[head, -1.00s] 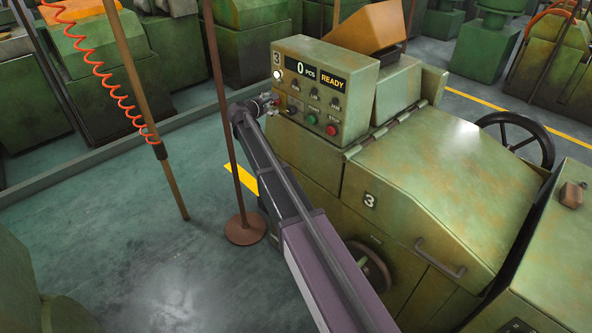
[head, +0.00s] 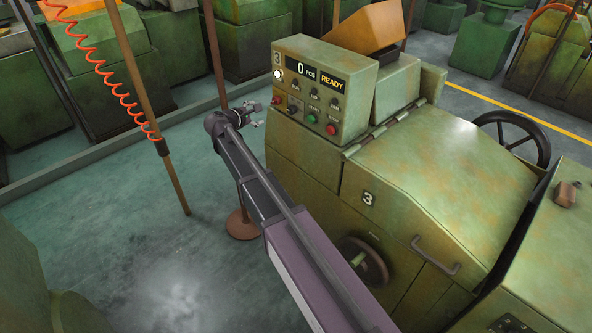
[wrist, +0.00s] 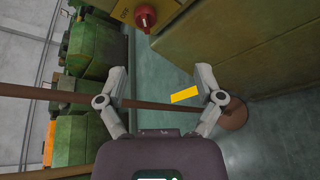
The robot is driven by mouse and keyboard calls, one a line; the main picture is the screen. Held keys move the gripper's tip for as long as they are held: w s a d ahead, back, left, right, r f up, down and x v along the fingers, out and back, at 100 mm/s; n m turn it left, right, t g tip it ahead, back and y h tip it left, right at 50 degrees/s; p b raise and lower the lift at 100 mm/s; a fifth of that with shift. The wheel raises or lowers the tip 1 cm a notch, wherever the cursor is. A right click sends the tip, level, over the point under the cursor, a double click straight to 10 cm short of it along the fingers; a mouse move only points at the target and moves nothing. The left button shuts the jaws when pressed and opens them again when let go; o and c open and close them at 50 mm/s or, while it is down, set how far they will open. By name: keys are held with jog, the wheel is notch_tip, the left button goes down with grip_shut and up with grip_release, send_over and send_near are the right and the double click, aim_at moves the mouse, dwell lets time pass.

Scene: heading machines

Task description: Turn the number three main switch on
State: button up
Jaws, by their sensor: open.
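The number three machine's control panel (head: 328,85) shows a lit white lamp and a display (head: 316,74) reading 0 PCS and READY. The main switch, a red rotary knob (wrist: 146,18) on a yellow plate, is at the top of the wrist view. Lettering that looks like OFF is beside it; I cannot tell which way the knob is turned. In the head view it appears to be the red knob (head: 276,100) at the panel's lower left. My gripper (head: 258,113) is open and empty, left of the panel and apart from the knob; its fingers also show in the wrist view (wrist: 161,72).
A brown post with a round base (head: 242,225) stands close by my arm. Another post (head: 170,165) with an orange coiled hose (head: 100,75) is farther left. The machine's sloped cover (head: 440,170) and handwheel (head: 365,262) lie right of my arm. Open floor is at left.

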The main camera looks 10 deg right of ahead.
jog(key=s+d+f+m+g+y+b, duration=0.1)
jog(key=s+d+f+m+g+y, duration=0.1)
jog(key=s+d+f+m, duration=0.3)
jog(key=s+d+f+m+g+y+b, duration=0.1)
jog(key=s+d+f+m+g, duration=0.3)
jog(key=s, duration=0.9)
jog(key=shift+s+d+f+m+g+y, duration=0.4)
jog(key=shift+f+m+y, duration=0.2)
jog(key=shift+f, duration=0.95)
jog(key=s+f+m+g+y, duration=0.3)
jog(key=s+m+y, duration=0.3)
jog(key=s, duration=1.1)
jog(key=shift+a+f+m, duration=0.15)
jog(key=shift+a+m, duration=0.25)
jog(key=shift+a, duration=0.05)
